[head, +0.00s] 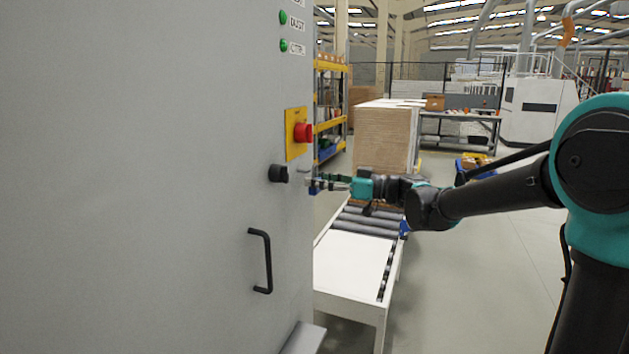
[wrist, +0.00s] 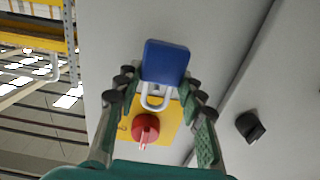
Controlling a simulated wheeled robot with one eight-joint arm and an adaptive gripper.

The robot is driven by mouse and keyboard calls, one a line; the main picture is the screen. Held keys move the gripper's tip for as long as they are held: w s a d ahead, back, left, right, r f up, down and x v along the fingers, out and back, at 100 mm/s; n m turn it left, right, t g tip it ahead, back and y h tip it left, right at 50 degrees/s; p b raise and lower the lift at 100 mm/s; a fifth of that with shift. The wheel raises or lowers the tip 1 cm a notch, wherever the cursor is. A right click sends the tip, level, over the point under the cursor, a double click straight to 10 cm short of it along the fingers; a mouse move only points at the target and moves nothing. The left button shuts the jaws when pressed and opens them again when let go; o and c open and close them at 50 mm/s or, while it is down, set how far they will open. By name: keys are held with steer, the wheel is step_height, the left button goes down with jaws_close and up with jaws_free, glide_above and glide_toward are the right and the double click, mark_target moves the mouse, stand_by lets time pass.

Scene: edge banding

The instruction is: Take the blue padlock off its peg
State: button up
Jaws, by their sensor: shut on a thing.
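My gripper (wrist: 163,84) is shut on the padlock. In the head view my gripper (head: 319,182) is at the right edge of the grey cabinet, and a little of the padlock's blue body (head: 313,189) shows below the fingers. A small light-coloured stub, which may be the peg, shows beside the fingertips. I cannot tell whether the shackle is still around the peg.
A roller conveyor (head: 355,255) stands below my arm. Open floor lies to the right.

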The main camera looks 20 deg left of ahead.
steer(key=shift+s+d, duration=0.15)
steer(key=shift+d, duration=1.25)
steer(key=shift+s+d, duration=0.1)
steer(key=shift+d, duration=1.25)
